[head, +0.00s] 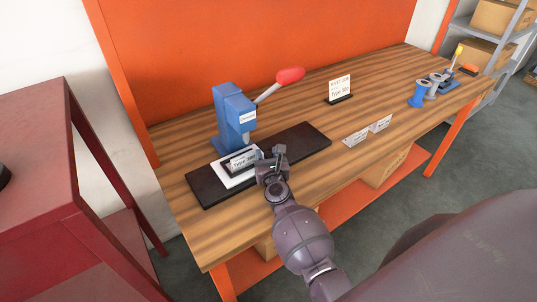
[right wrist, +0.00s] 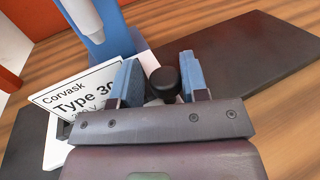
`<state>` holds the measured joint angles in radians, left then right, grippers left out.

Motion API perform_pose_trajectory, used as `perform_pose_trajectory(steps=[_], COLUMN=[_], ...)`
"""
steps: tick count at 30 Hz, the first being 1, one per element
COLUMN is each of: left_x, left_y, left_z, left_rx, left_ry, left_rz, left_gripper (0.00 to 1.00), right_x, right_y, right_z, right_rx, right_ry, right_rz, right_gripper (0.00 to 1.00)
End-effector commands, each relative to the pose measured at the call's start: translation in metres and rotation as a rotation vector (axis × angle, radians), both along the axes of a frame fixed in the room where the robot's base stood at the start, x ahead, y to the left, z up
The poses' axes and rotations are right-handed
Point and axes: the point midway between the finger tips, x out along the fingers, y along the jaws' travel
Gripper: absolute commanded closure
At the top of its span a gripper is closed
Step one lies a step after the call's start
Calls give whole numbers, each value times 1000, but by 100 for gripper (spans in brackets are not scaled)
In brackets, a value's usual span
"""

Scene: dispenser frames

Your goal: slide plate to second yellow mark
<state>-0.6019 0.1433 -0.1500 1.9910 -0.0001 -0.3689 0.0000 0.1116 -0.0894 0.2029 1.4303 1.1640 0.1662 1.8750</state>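The white plate (head: 228,181) lies on a long black base (head: 305,138) under a blue press (head: 232,112) with a red-handled lever (head: 290,75). A label card (head: 243,160) reading "Type 30…" stands on the plate; the right wrist view shows it too (right wrist: 88,97). My right gripper (head: 270,158) is at the plate's right end. In the right wrist view its blue-padded fingers (right wrist: 158,85) stand on either side of a black knob (right wrist: 165,82), with a small gap at the left finger. I cannot make out yellow marks. My left gripper is out of view.
The black base is clear to the right of my gripper. A red cabinet (head: 40,190) stands at the left.

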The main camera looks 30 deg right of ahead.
Motion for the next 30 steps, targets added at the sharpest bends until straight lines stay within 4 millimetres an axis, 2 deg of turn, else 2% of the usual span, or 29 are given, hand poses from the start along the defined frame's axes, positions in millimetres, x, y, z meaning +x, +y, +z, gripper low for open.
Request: perform_pose_trajectory(steps=[5,8,21,30], left_x=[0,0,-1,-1], left_y=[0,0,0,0], left_z=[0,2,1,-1], left_rx=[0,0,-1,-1], left_ry=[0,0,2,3], left_rz=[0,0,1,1], left_gripper=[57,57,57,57], right_x=[-2,-10,-77,-101], right_y=[2,4,25,33], right_z=[1,1,0,0], right_rx=[0,1,1,0], right_ry=[-2,0,1,0], right_rz=[2,2,0,1], right_gripper=[62,62,62,62])
